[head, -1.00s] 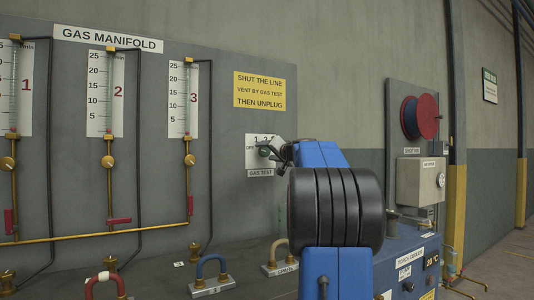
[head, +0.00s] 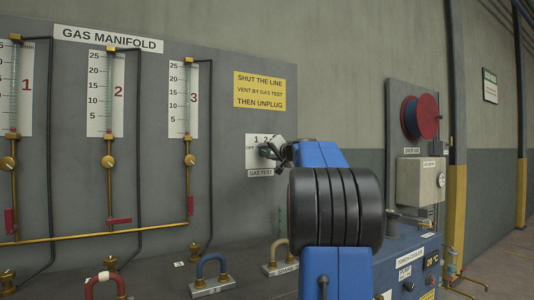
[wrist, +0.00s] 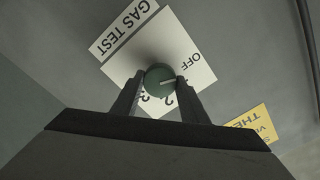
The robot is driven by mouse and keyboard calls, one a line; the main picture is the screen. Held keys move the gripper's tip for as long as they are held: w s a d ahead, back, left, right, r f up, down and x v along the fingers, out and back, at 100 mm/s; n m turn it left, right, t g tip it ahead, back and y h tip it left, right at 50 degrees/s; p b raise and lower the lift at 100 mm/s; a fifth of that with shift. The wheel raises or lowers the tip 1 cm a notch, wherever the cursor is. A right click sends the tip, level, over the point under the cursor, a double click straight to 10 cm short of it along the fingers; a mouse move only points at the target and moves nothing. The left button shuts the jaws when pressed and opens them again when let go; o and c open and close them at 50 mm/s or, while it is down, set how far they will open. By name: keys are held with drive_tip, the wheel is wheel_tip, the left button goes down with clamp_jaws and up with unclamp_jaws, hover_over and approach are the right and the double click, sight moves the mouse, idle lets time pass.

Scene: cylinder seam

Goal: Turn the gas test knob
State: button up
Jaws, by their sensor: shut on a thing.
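The pointer line points right, below OFF. My gripper (wrist: 158,80) has one finger on each side of the knob and is shut on it. In the head view, my gripper (head: 271,150) is at the plate (head: 252,160) on the grey panel, and the knob is mostly covered.
A yellow sign (head: 259,91) hangs above the plate. Gauges (head: 184,100), brass pipes and red handles (head: 119,220) fill the panel to the left. Blue (head: 211,268) and red hose loops stand below. A red reel (head: 420,117) and grey box (head: 421,181) are to the right.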

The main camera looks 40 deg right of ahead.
drive_tip(key=m, duration=0.5)
drive_tip(key=shift+f, duration=0.1)
drive_tip(key=m, duration=0.4)
drive_tip(key=shift+m, duration=0.4)
drive_tip(key=m, duration=0.4)
drive_tip(key=shift+f+m, duration=0.1)
drive_tip(key=shift+m, duration=2.1)
drive_tip(key=o, duration=1)
drive_tip(key=shift+o, duration=0.2)
drive_tip(key=shift+s, duration=0.1)
